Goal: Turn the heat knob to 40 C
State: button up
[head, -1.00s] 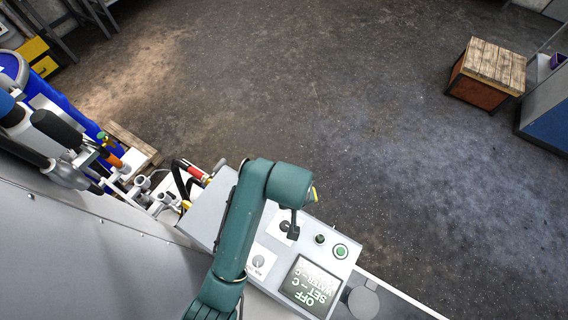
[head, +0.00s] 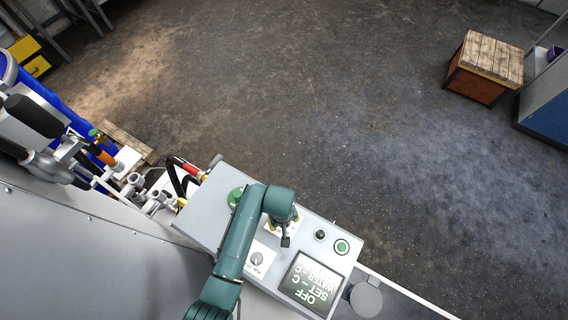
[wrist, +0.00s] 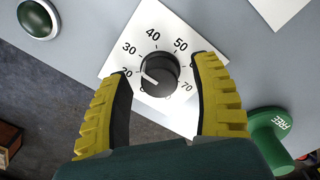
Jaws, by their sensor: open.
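The heat knob (wrist: 160,73) is a round black dial on a white scale plate (wrist: 150,32) numbered from about 20 to 70. Its white pointer line faces left, close to the 20 mark. My gripper (wrist: 163,70) is open, with its yellow-ridged fingers on either side of the knob in the wrist view; I cannot tell whether they touch it. In the head view my gripper (head: 286,236) is over the control panel (head: 207,205) and hides most of the knob. The panel display (head: 310,284) reads OFF, SET - C and WATER - C.
A green handle marked FREE (wrist: 270,135) stands right of the fingers in the wrist view. A green button (head: 342,246) and a dark green lamp (head: 320,235) are on the panel. Another knob (head: 257,259) is near my arm. Hoses (head: 182,175) lie left of the panel.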

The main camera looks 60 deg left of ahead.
jog(key=shift+f, duration=0.3)
jog(key=shift+c, duration=0.2)
grip_shut()
jog(key=shift+m, duration=0.3)
jog(key=m+p, duration=0.2)
jog(key=m, duration=0.1)
jog(key=shift+r, duration=0.1)
jog(key=m+p, duration=0.2)
jog(key=m, duration=0.3)
jog(key=shift+f, duration=0.2)
dwell(0.4)
